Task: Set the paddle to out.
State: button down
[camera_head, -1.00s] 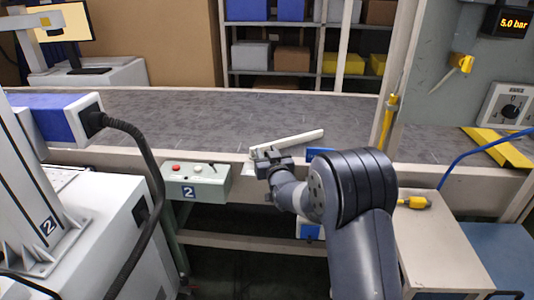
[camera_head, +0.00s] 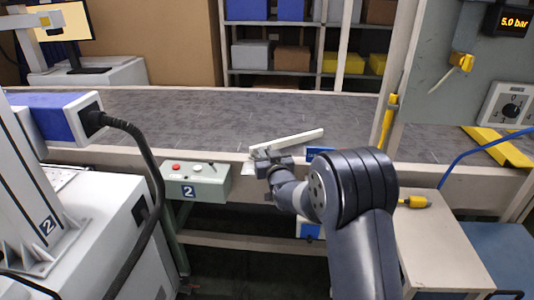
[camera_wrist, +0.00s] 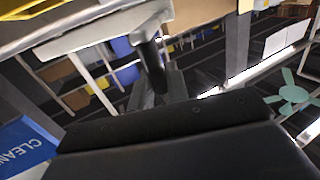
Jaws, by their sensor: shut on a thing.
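The paddle is a pale bar (camera_head: 290,142). It slants over the front part of the grey belt, its left end at the front rail and its right end farther back over the belt. In the wrist view its pale underside (camera_wrist: 100,35) crosses the top, with a dark round post (camera_wrist: 151,62) hanging below it. My gripper (camera_head: 264,160) is at the paddle's left end by the front rail. In the wrist view my gripper (camera_wrist: 157,88) has its grey fingers shut around the lower part of the post. The finger contact is partly hidden in the head view.
A control box marked 2 (camera_head: 198,190) hangs on the conveyor front, left of my gripper. A yellow post (camera_head: 387,122) and a panel with a dial (camera_head: 510,110) stand right. The belt (camera_head: 180,115) is bare around the paddle. A blue sign (camera_wrist: 28,148) shows in the wrist view.

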jog(key=shift+s+a+f+b, duration=0.2)
jog(key=shift+a+b, duration=0.2)
jog(key=shift+b, duration=0.25)
jog(key=shift+s+a+b, duration=0.25)
jog(key=shift+a+b, duration=0.25)
jog(key=shift+b, duration=0.4)
jog(key=a+b, duration=0.1)
jog(key=b, duration=0.1)
jog(key=shift+s+a+b, duration=0.3)
jog(key=shift+a, duration=0.05)
jog(key=shift+a+r+b, duration=0.2)
jog(key=shift+a+b, duration=0.75)
jog(key=shift+a, duration=0.3)
jog(key=c, duration=1.4)
grip_release()
jog(key=shift+a, duration=0.15)
jog(key=shift+c, duration=0.2)
